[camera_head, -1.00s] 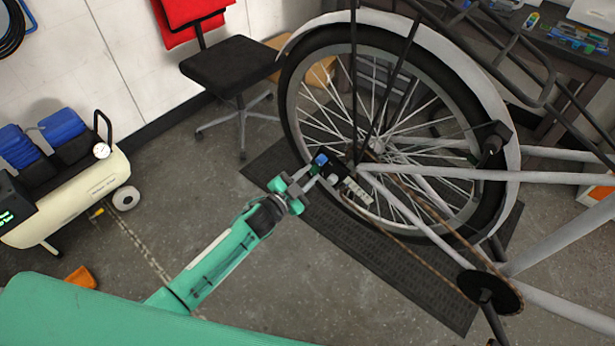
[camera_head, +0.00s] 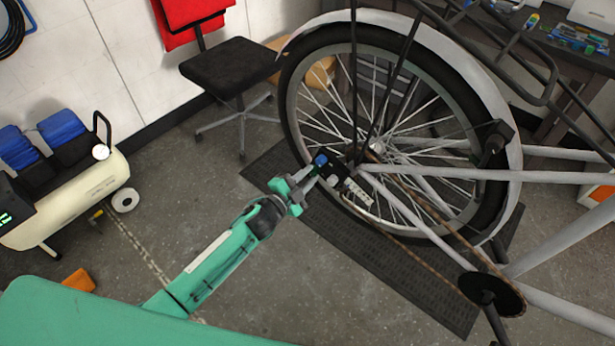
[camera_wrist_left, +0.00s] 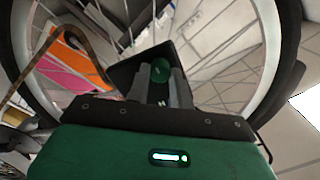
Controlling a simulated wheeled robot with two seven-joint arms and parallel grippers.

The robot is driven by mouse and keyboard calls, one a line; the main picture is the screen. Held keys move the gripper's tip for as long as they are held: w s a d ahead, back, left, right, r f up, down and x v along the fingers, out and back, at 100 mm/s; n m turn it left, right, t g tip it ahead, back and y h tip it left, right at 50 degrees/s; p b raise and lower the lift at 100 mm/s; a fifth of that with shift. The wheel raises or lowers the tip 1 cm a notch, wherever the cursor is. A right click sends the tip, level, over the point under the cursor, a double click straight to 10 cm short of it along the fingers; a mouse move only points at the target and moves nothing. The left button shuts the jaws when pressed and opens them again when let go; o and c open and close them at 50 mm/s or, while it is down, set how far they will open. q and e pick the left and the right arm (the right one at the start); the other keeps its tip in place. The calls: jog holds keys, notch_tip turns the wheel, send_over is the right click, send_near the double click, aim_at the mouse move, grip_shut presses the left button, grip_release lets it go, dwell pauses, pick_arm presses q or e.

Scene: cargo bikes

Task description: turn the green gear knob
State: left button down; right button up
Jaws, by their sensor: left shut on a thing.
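The green gear knob (camera_wrist_left: 160,70) shows in the left wrist view on a dark box (camera_wrist_left: 140,75) by the rear wheel's hub. In the head view the knob cannot be made out apart from the gripper; a small blue part (camera_head: 320,161) shows beside the fingertips. My left gripper (camera_head: 316,174) reaches in from the lower left to the hub. In the left wrist view its two grey fingers (camera_wrist_left: 166,86) are closed about the green knob, which shows at their tips. My right gripper is in neither view.
The bike's rear wheel (camera_head: 292,112) and white frame (camera_head: 560,178) stand close on the right. A dark mat (camera_head: 395,262) lies below. A chair (camera_head: 230,72) stands behind, and a compressor (camera_head: 75,198) is at left. Floor between compressor and mat is mostly clear.

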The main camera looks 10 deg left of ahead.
pick_arm(q)
jog(key=c, duration=1.2)
grip_release()
jog(key=shift+c, duration=0.2)
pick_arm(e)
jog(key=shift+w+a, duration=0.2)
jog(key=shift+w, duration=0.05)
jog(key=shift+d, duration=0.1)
pick_arm(q)
jog(key=shift+s+a, duration=0.1)
jog(key=shift+s, duration=0.05)
jog(key=shift+s+a+f, duration=0.1)
jog(key=shift+s+a, duration=0.05)
jog(key=shift+s, duration=0.15)
jog(key=b+v, duration=0.1)
jog(key=v, duration=1.1)
jog(key=shift+s+a+b, duration=0.2)
jog(key=shift+s+b, duration=0.15)
jog(key=shift+b, duration=0.05)
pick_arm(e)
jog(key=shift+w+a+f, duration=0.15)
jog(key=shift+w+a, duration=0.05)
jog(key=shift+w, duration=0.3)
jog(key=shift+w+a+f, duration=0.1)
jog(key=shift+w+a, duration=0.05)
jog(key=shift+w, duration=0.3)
